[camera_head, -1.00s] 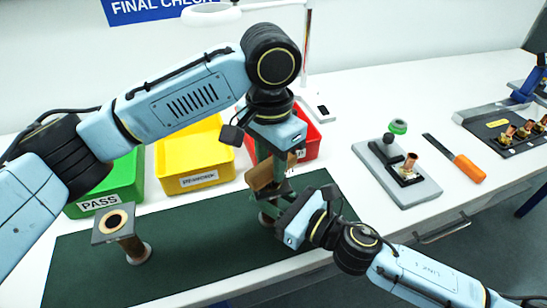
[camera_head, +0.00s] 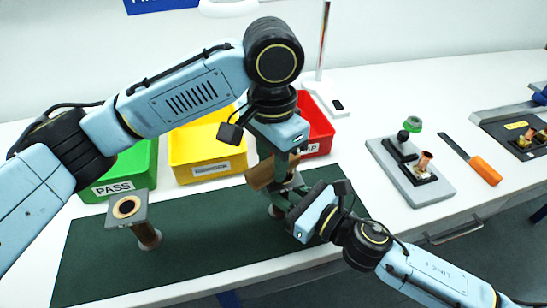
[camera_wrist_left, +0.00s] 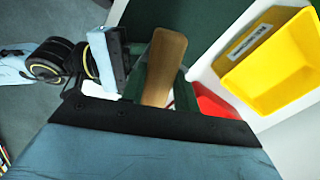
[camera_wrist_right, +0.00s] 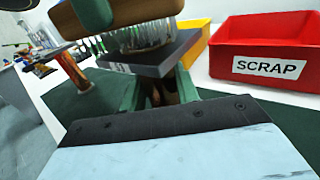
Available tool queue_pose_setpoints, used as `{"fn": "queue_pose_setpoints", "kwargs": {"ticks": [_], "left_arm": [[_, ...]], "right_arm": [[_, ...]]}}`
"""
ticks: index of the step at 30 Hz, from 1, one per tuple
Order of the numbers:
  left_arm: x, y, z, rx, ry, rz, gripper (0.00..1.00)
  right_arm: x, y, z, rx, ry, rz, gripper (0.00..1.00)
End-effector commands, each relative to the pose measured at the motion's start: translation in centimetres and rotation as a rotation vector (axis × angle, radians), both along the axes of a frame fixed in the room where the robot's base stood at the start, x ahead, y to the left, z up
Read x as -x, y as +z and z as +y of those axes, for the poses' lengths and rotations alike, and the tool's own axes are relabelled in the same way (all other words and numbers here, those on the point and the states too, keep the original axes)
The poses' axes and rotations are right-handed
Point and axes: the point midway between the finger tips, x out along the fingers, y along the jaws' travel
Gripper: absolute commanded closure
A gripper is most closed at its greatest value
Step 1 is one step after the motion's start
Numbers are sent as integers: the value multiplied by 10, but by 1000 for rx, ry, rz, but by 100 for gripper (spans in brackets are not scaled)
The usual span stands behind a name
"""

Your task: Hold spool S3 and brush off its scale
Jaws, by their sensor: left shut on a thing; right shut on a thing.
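My left gripper (camera_head: 274,160) is shut on a brush with a wooden back (camera_head: 260,175); the wooden back also shows in the left wrist view (camera_wrist_left: 165,60). In the right wrist view the brush's pale bristles (camera_wrist_right: 140,38) sit over the dark grey square flange (camera_wrist_right: 165,57) of a spool, touching or very close. My right gripper (camera_head: 286,195) is shut on this spool, around its coppery body (camera_wrist_right: 160,93) below the flange. The spool stands upright, its round foot (camera_head: 275,212) low over the mat. Its label and any scale cannot be made out.
Another spool (camera_head: 127,207) stands on the green mat (camera_head: 200,235) at the left. Green PASS (camera_head: 125,183), yellow (camera_head: 205,155) and red SCRAP (camera_head: 318,125) bins line the back. A grey fixture (camera_head: 420,180) and an orange-handled tool (camera_head: 484,170) lie right.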

Motion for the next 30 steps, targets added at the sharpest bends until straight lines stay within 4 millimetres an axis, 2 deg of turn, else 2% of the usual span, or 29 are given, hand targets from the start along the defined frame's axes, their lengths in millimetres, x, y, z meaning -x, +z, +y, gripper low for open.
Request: {"fn": "queue_pose_setpoints", "kwargs": {"ticks": [18, 22, 30], "left_arm": [[-1, 62, 0, 1, 1, -5, 88], [-1, 68, 0, 1, 0, -3, 88], [0, 69, 0, 2, 0, -3, 88]], "right_arm": [[0, 1, 0, -1, 0, -2, 96], [0, 1, 0, -1, 0, -2, 96], [0, 1, 0, -1, 0, -2, 96]]}}
